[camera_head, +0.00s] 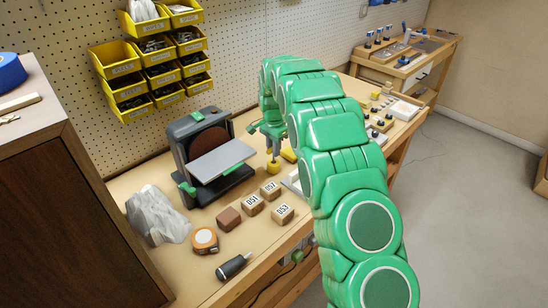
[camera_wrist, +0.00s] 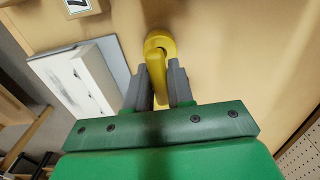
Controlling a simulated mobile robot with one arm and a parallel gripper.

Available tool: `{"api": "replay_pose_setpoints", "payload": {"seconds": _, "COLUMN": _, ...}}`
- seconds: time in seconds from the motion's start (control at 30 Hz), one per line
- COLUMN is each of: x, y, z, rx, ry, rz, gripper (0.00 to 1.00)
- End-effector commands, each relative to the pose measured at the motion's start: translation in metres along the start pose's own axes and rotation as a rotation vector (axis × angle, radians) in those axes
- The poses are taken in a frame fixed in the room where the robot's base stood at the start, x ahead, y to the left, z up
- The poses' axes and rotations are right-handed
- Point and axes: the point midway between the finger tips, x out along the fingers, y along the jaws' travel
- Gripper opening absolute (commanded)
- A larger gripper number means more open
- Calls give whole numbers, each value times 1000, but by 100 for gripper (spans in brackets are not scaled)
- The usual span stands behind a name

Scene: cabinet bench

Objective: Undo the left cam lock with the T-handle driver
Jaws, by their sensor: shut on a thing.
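My gripper (camera_wrist: 161,80) points down at the bench, its grey fingers closed on both sides of a yellow piece (camera_wrist: 158,63) with a round, ring-like end. In the head view my gripper (camera_head: 271,140) is above the yellow piece (camera_head: 273,167), whose round lower end is at or close to the bench top. I cannot tell whether this is the T-handle driver; no crossbar shows clearly. A white panel (camera_wrist: 85,80) with dark marks lies left of my gripper in the wrist view. I cannot make out the left cam lock; my arm hides part of the bench.
A dark sander-like machine (camera_head: 185,140) stands left of my gripper. Numbered wooden blocks (camera_head: 283,214), a tape measure (camera_head: 204,241), a grey rock (camera_head: 155,215) and a black-handled tool (camera_head: 233,267) lie nearer. Yellow bins (camera_head: 130,88) hang on the pegboard. Small knobbed items (camera_head: 379,124) sit beyond my arm.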

Motion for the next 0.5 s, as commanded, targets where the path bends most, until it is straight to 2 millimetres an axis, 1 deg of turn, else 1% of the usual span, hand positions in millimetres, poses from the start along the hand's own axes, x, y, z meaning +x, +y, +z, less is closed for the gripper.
{"api": "replay_pose_setpoints", "payload": {"seconds": 0.5, "x": -22, "y": 0, "z": 0, "rx": 0, "ry": 0, "rz": 1, "gripper": 0}}
